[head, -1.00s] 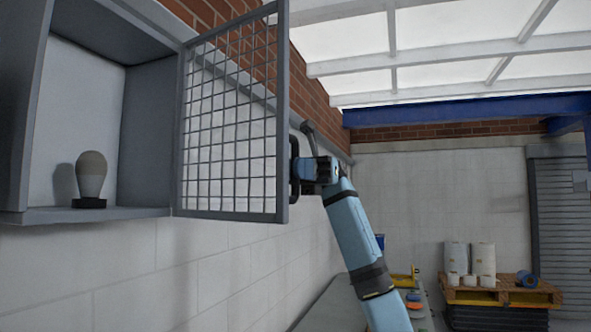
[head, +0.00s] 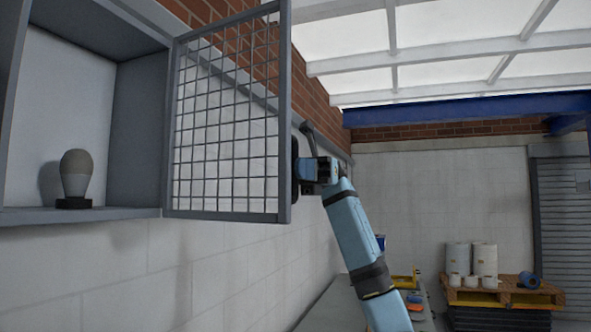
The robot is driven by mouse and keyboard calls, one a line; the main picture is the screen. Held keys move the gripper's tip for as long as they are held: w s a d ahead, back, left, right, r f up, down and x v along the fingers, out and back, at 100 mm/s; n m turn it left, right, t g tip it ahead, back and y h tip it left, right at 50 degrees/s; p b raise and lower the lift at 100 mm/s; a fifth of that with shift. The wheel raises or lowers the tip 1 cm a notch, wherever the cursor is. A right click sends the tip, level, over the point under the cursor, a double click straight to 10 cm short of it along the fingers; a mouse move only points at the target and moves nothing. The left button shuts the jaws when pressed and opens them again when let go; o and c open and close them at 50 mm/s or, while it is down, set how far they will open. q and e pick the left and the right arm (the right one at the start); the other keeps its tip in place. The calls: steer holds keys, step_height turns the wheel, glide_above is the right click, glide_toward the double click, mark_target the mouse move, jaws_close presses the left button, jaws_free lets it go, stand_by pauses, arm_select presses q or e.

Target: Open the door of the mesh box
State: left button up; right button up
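The mesh box (head: 137,130) is a grey wall cabinet at the upper left, and its inside shows. Its door (head: 285,130), a grey frame with wire mesh, stands swung open to the right of the box. My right gripper (head: 301,169) is at the door's outer edge, where a dark handle shows. The fingers are partly hidden there, and I cannot tell whether they are closed on the handle. My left gripper is not in view.
A grey and dark bulb-shaped object (head: 76,175) stands on the box floor. A bench (head: 335,305) runs along the wall at lower right. A pallet (head: 505,293) with white rolls (head: 484,259) stands farther back.

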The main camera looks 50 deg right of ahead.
steer(key=shift+o, duration=1.1)
steer(key=w+d, duration=0.2)
steer(key=d, duration=1.1)
steer(key=shift+d, duration=0.35)
